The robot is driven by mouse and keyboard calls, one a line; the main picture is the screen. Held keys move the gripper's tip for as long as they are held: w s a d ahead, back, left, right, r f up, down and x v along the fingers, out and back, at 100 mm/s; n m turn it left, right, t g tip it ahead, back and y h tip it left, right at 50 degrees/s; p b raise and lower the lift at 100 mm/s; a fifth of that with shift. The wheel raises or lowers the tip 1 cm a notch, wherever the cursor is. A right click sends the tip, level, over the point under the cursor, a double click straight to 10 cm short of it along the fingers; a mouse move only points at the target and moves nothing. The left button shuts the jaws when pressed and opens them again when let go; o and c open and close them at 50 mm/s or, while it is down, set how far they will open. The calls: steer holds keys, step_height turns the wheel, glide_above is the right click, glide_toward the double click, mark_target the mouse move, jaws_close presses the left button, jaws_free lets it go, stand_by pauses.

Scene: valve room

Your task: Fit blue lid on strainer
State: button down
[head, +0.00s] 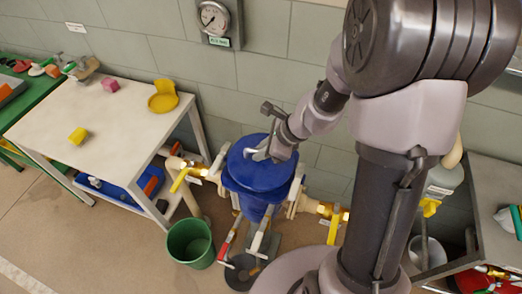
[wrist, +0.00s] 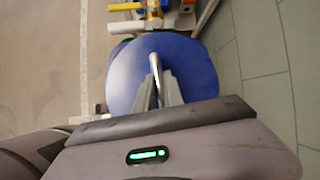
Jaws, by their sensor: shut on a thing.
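The blue lid (head: 252,163) is a round disc with a metal handle on top. It is over the blue strainer body (head: 250,200), which stands between two pipe flanges. I cannot tell whether the lid is fully seated or slightly above the body. My gripper (head: 268,152) is shut on the lid's handle. In the wrist view the lid (wrist: 190,62) fills the middle, and the gripper fingers (wrist: 157,92) hold the metal handle (wrist: 155,66). The lid hides the strainer's opening.
Yellow-handled valves sit left (head: 181,180) and right (head: 334,225) of the strainer. A green bucket (head: 190,243) and a dark bucket (head: 242,272) stand on the floor. A white table (head: 110,125) with yellow and pink items is at the left. A pressure gauge (head: 213,18) hangs on the wall.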

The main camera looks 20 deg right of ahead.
steer(key=shift+f+b, duration=0.95)
steer(key=shift+b, duration=0.05)
stand_by(0.8)
stand_by(0.4)
steer(key=c, duration=1)
jaws_free()
steer(key=shift+o, duration=0.2)
step_height(320, 180, up, 7)
steer(key=p, duration=0.6)
steer(key=shift+r, duration=0.15)
